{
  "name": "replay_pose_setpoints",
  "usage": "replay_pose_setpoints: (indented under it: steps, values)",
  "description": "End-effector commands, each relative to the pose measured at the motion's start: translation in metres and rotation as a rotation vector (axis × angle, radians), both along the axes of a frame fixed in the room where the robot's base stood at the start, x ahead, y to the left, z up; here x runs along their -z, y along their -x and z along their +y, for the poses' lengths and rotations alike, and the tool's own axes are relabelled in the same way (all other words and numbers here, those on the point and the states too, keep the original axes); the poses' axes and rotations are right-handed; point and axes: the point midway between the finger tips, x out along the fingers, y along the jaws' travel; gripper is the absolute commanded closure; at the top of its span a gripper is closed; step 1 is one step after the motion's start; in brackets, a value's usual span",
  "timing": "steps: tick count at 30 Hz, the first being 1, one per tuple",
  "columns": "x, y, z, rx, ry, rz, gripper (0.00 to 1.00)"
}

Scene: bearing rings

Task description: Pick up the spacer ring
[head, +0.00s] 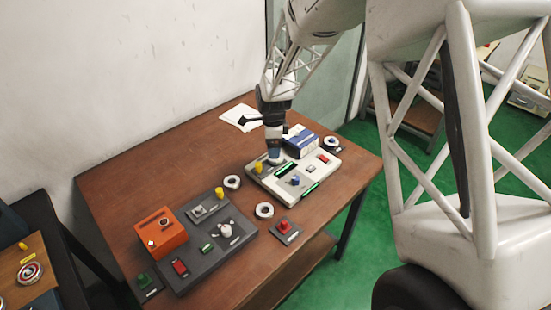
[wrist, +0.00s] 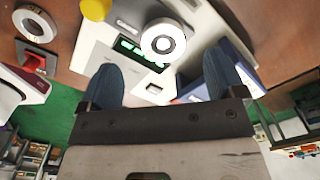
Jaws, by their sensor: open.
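Several pale rings are in view, and I cannot tell by look alone which is the spacer ring. One white ring (wrist: 163,42) with a grey centre shows in the wrist view, just beyond my fingertips and between them in the picture, over the light panel. In the head view my gripper hides that spot. My gripper (wrist: 162,65) is open, with blue fingers apart and nothing between them. In the head view, my gripper (head: 274,158) points down at the light panel's left back part. Two rings (head: 232,182) (head: 264,210) lie on the table left of the panel.
The light panel (head: 318,178) carries buttons and green displays. A blue box (head: 300,140) stands close right of my gripper, with another ring (head: 331,142) beyond. A yellow knob (head: 259,167) is just left. A dark panel (head: 205,255) with an orange box (head: 160,232) sits front left.

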Motion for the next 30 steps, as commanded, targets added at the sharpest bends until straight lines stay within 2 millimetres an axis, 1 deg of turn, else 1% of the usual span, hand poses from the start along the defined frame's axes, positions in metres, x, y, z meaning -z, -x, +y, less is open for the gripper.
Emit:
replay_pose_setpoints:
  steps: [5, 18, 22, 30]
  values:
    - [0.005, 0.000, -0.001, 0.000, 0.000, 0.001, 0.11]
    - [0.048, -0.003, -0.003, 0.000, 0.000, 0.000, 0.11]
    - [0.052, -0.003, -0.003, 0.000, 0.000, 0.000, 0.11]
    - [0.052, -0.003, -0.003, 0.000, 0.000, 0.000, 0.11]
